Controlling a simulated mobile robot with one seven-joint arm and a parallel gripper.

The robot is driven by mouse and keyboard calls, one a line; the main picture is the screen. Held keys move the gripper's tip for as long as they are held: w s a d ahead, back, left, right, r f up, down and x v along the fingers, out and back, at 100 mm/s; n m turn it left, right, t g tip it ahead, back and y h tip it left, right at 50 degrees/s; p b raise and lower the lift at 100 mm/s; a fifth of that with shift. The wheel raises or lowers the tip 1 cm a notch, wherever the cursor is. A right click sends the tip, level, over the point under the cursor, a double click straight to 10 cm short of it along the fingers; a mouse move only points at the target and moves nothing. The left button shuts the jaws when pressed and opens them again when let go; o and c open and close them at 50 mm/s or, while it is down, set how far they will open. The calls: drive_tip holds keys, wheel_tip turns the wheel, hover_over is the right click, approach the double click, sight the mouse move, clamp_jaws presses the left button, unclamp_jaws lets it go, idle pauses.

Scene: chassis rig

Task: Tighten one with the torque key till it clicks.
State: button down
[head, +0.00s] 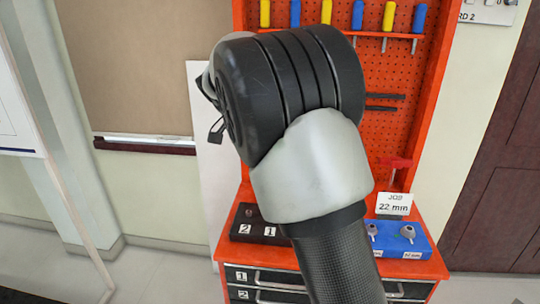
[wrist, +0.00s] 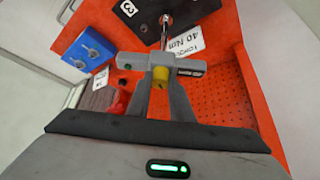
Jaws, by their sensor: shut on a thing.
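In the wrist view my gripper (wrist: 160,82) is shut on the torque key (wrist: 135,62), a grey T-shaped handle with a yellow part between my fingers. Its silver shaft runs up the picture to a black block (wrist: 205,12) labelled 3. The shaft's far end appears to meet the block, but I cannot tell whether it is seated on a bolt. The black block (head: 262,226) also shows in the head view with labels 2 and 1, partly hidden. My own arm hides the gripper and key there.
A "40 Nm" torque card (wrist: 188,42) lies near the shaft. A red pegboard (head: 390,130) with screwdrivers rises behind; drawers are below.

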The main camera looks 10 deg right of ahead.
drive_tip(key=shift+r+p, duration=1.1)
drive_tip(key=shift+r, duration=0.8)
